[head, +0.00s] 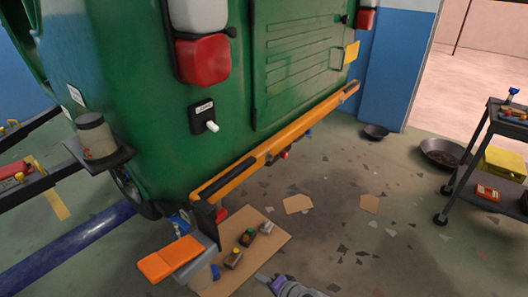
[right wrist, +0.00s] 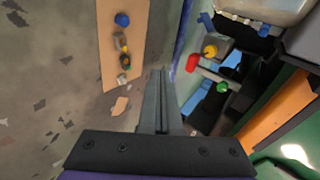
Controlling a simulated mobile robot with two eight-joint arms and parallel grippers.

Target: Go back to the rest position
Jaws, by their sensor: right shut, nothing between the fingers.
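My right gripper (head: 268,280) shows at the bottom edge of the head view, over the floor and just right of a cardboard sheet (head: 277,246). In the right wrist view its two fingers (right wrist: 160,75) lie together, shut with nothing between them. My left gripper is in neither view. The green rickshaw (head: 130,75) fills the upper left of the head view, with an orange bumper (head: 290,138) along its lower edge. The right gripper is apart from the bumper in the head view.
A blue pipe (head: 70,248) crosses the lower left. A dark cart (head: 470,165) with tools stands at right, near a black pan (head: 440,152). The floor between is mostly clear, with scattered flakes.

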